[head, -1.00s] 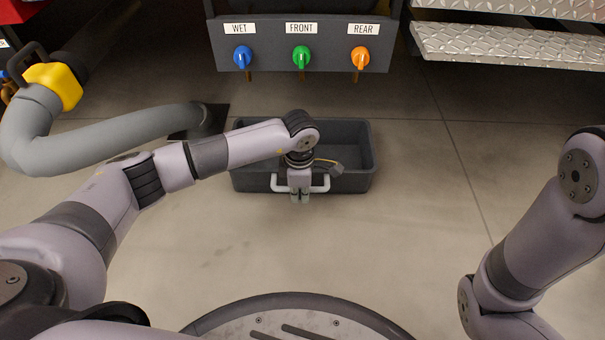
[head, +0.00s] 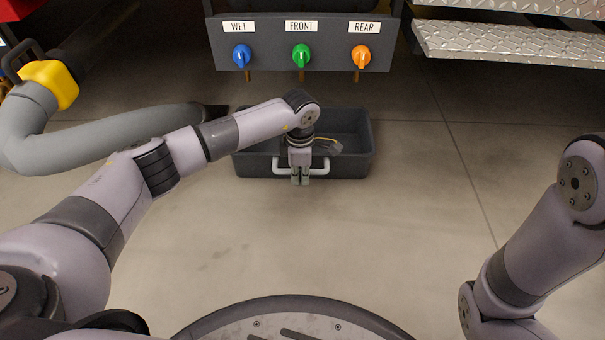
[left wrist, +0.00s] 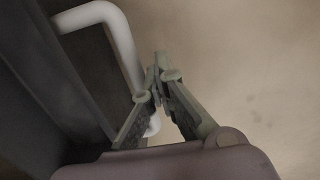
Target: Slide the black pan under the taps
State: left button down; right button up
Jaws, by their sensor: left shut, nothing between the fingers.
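The black pan (head: 350,122) sits on the floor in front of the tap panel, its far edge a little short of the taps in the head view. Its white handle (head: 322,168) is on the near side; the handle also shows in the left wrist view (left wrist: 118,38). My left gripper (head: 300,181) is shut and empty, pointing down at the middle of the handle; whether it touches it I cannot tell. The blue tap (head: 241,56), green tap (head: 301,57) and orange tap (head: 360,57) are in a row under labels. My right gripper is out of view.
A grey hose (head: 110,141) with a yellow coupling (head: 52,82) lies at the left, its end near the pan. A metal tread step (head: 510,45) overhangs at the upper right. The floor (head: 400,230) right of the pan is clear.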

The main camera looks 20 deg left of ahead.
pick_arm(q)
jog(key=w, duration=0.2)
jog(key=w+a, duration=0.1)
jog(key=w, duration=0.1)
jog(key=shift+w+a, duration=0.15)
jog(key=shift+w, duration=0.05)
dwell(0.3)
jog(key=shift+s+d+p, duration=0.2)
jog(key=shift+s+p, duration=0.45)
jog(key=shift+p, duration=0.3)
jog(key=shift+s+d+p, duration=0.15)
jog(key=shift+s+p, duration=0.5)
jog(key=shift+p, duration=0.3)
jog(key=shift+s, duration=0.15)
jog(key=shift+r+p, duration=3.75)
jog(key=shift+r, duration=0.45)
jog(key=shift+r+p, duration=0.65)
jog(key=shift+r, duration=0.1)
